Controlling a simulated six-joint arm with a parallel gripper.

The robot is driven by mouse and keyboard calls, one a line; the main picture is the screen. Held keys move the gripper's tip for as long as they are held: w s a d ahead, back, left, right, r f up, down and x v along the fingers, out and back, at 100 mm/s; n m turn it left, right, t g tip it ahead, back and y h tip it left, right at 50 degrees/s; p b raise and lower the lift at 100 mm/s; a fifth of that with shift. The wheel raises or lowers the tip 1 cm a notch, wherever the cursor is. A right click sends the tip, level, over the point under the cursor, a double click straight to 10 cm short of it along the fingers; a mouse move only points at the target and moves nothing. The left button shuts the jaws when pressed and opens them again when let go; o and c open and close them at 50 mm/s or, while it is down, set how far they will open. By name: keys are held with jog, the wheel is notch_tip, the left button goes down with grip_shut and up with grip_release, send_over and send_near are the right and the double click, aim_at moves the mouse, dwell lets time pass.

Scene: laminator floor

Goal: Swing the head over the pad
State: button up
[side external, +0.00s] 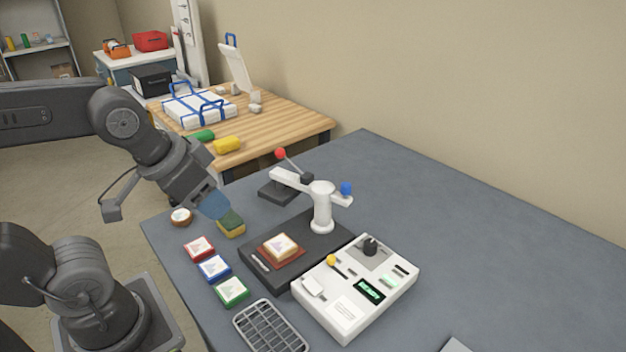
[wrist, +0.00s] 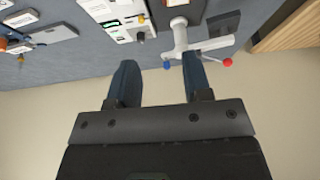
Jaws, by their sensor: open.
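The white swing head (side external: 287,178) sits on a white post (side external: 322,208) and points to the back left, beside rather than above the pad. A lever with a red ball (side external: 280,153) rises from it, and a blue ball (side external: 346,188) is on its other end. The reddish pad (side external: 268,254) lies on the black base with a cream tile (side external: 284,244) on it. My gripper (side external: 213,205) is open and empty, left of the head. In the wrist view, my gripper (wrist: 158,72) has its right finger overlapping the head's arm (wrist: 188,50).
A white control box (side external: 355,290) stands right of the base. Red, blue and green tiles (side external: 214,268), a sponge (side external: 231,225) and a wire rack (side external: 270,327) lie at the front left. A dark block (side external: 279,190) sits behind the base.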

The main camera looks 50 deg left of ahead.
jog(key=shift+o, duration=0.4)
jog(key=shift+w+r, duration=0.15)
jog(key=shift+r, duration=0.05)
jog(key=w+r+m+g, duration=0.2)
jog(key=w+r, duration=0.2)
jog(key=w, duration=0.3)
jog(key=w+r+m+g, duration=0.1)
jog(key=w+r, duration=0.2)
jog(key=w, duration=0.5)
jog(key=m+g, duration=0.3)
send_near(346, 184)
notch_tip(346, 184, down, 9)
jog(key=shift+s+f, duration=0.15)
jog(key=shift+f, duration=0.05)
grip_shut()
